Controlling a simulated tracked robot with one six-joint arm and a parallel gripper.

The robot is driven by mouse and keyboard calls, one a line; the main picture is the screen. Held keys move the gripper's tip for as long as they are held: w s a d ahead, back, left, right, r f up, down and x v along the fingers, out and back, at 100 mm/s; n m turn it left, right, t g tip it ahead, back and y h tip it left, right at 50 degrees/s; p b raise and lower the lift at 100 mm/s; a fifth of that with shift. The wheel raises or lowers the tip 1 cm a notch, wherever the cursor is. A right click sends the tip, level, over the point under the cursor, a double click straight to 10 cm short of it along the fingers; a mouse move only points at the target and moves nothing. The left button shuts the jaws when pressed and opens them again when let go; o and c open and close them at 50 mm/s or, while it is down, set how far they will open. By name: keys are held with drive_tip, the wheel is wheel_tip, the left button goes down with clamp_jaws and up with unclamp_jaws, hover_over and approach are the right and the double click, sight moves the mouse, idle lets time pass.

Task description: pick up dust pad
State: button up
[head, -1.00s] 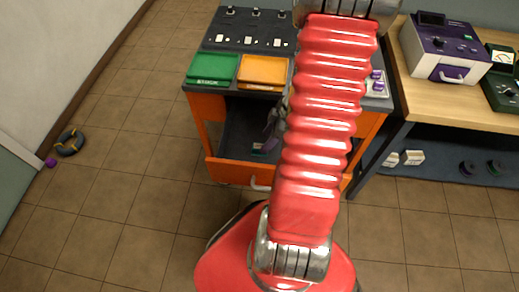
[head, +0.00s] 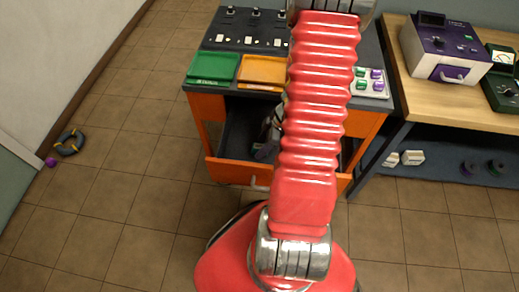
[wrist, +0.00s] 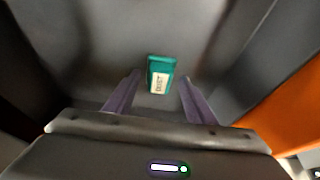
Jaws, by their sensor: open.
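The dust pad (wrist: 160,75) is a small teal block with a pale label reading "DUST". In the wrist view it lies on the grey floor of the open drawer, ahead of my gripper and between the lines of its fingers. My gripper (wrist: 154,87) is open, with two purple-grey fingers apart and nothing between them. In the head view my gripper (head: 265,150) is partly seen inside the drawer (head: 226,172), beside my red arm. The pad is hidden there.
The orange drawer front and grey walls surround my gripper closely. Above are a green tray (head: 212,68), an orange tray (head: 263,71) and a pale board with green and purple pieces (head: 370,83). A wooden bench (head: 425,88) stands at right. A coiled ring (head: 69,143) lies on the floor at left.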

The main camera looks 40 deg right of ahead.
idle(0.5)
drive_tip(key=c, duration=0.9)
